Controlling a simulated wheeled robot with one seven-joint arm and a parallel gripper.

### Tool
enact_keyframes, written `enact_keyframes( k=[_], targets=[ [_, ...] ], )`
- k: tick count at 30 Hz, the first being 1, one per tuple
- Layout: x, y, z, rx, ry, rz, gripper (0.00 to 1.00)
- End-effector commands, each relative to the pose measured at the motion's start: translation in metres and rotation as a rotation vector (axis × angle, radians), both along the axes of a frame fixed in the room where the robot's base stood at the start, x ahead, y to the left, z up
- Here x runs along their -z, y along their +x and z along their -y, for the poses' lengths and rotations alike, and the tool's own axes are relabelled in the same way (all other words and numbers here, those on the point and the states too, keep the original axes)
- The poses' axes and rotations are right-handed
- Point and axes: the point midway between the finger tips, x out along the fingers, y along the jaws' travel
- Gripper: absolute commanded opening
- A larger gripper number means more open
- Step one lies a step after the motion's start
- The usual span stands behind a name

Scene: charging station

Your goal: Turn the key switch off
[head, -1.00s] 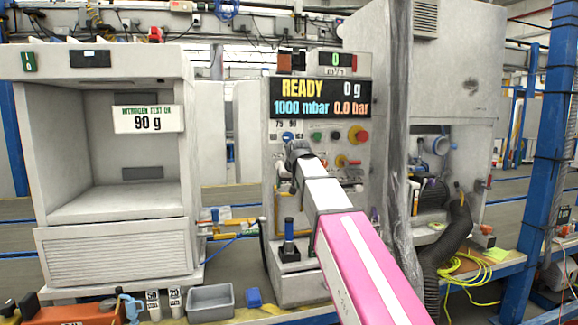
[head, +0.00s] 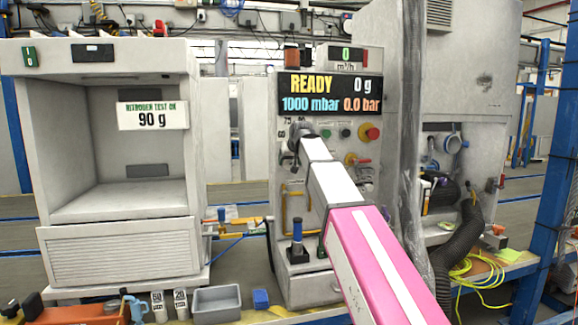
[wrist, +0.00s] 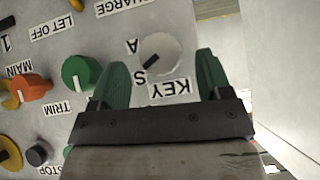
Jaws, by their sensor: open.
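The key switch (wrist: 164,52) is a round, pale grey knob with a dark pointer, seen upside down in the wrist view. Its pointer is turned toward the S mark, with the A mark on the other side and the KEY label by it. My gripper (wrist: 159,68) is open, with one green finger on each side of the knob in the picture. I cannot tell whether the fingers touch it. In the head view my gripper (head: 297,136) is at the panel's upper left, and my arm hides the key switch.
In the wrist view a green TRIM knob (wrist: 82,72) and an orange MAIN knob (wrist: 30,88) sit left of the fingers. The panel's edge is to the right. In the head view the display (head: 330,94) reads READY, above a red button (head: 371,133). A plastic-wrapped post (head: 411,150) stands right.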

Motion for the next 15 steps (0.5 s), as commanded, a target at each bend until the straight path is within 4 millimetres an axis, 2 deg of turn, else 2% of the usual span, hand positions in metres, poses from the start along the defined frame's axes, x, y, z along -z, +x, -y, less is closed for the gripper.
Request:
enact_keyframes(
  k=[6,15],
  targets=[
    [0.017,0.017,-0.006,0.000,0.000,0.000,0.71],
    [0.022,0.020,-0.007,0.000,0.000,0.001,0.71]
  ],
)
